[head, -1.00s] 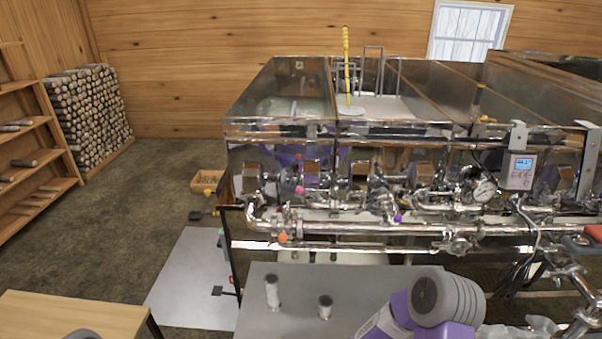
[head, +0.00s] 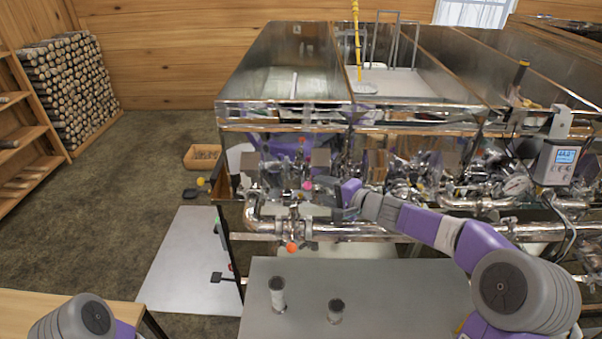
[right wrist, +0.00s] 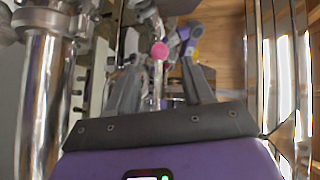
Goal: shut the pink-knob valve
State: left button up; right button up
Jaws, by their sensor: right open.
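The pink knob (head: 307,185) is a small ball on the pipework at the front of the evaporator, left of my right gripper in the head view. My right gripper (head: 340,199) is open and empty, pointing left along the pipes. In the right wrist view the pink knob (right wrist: 159,50) shows on a metal stem, in line with the gap between the open fingers (right wrist: 160,72) and beyond their tips. The fingers look apart from the knob. The valve body is partly hidden among shiny pipes. My left gripper is out of view; only a left arm link shows.
An orange knob (head: 292,247) sits below on the lower pipe (head: 365,232). A gauge (head: 517,186) and a digital display box (head: 558,162) are at right. A grey table (head: 400,285) with two small cylinders stands in front. Steel pan walls (head: 290,80) rise behind the pipes.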

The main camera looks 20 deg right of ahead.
aim_at(311, 186)
jog(key=shift+w+a, duration=0.2)
jog(key=shift+a, duration=0.25)
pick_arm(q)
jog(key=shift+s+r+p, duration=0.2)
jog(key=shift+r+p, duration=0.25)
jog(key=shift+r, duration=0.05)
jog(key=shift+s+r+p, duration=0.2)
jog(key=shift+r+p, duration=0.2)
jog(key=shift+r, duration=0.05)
pick_arm(e)
jog(key=shift+x, duration=2.9)
grip_shut()
